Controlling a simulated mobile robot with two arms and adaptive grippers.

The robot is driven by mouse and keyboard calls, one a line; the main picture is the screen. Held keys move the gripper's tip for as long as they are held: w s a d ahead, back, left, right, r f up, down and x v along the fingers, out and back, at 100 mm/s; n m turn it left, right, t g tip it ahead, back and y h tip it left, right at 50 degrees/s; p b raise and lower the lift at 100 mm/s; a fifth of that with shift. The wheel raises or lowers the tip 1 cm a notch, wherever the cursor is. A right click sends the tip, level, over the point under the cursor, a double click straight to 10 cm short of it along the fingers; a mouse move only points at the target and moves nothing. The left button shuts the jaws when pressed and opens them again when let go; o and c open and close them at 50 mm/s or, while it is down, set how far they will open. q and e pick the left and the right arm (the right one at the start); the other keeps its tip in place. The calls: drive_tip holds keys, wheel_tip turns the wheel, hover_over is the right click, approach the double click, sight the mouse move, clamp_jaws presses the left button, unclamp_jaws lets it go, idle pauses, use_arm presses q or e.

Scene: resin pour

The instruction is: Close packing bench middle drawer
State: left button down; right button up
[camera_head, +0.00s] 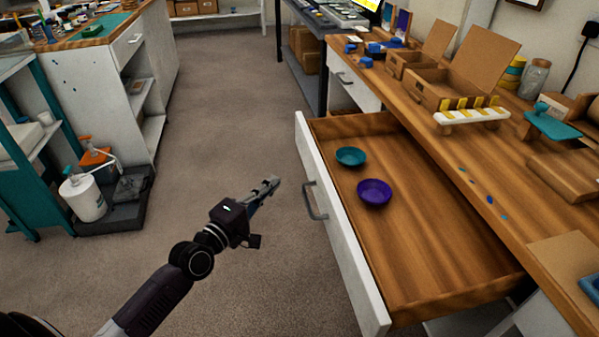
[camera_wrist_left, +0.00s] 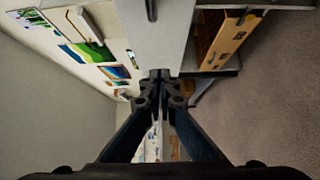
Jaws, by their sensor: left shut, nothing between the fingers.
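The packing bench middle drawer (camera_head: 450,262) is pulled well out from the bench. It has a wooden inside, a white front (camera_head: 335,225) and a grey bar handle (camera_head: 315,201). A teal bowl (camera_head: 351,156) and a purple bowl (camera_head: 374,192) lie in it. My left gripper (camera_head: 272,185) is shut and empty, to the left of the drawer front and apart from the handle. In the left wrist view its fingertips (camera_wrist_left: 160,76) meet, with a pale panel beyond them. My right gripper is not in view.
The bench top (camera_head: 410,100) holds open cardboard boxes, a striped white rack (camera_head: 472,116) and a teal tool (camera_head: 552,122). At the left, white and orange pump bottles (camera_head: 82,197) stand on a dark base. The carpeted floor (camera_head: 225,95) between is clear.

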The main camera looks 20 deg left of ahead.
sight(308, 163)
use_arm(q)
drive_tip(key=w+d, duration=0.1)
drive_tip(key=w, duration=0.1)
drive_tip(key=w+d, duration=0.1)
drive_tip(key=w, duration=0.2)
drive_tip(key=w+d, duration=0.1)
drive_tip(key=w, duration=0.1)
drive_tip(key=shift+w+d, duration=0.2)
drive_tip(key=shift+d, duration=0.15)
drive_tip(key=shift+w+d, duration=0.25)
drive_tip(key=shift+d, duration=0.15)
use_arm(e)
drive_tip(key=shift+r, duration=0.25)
use_arm(q)
drive_tip(key=shift+w+f, duration=0.1)
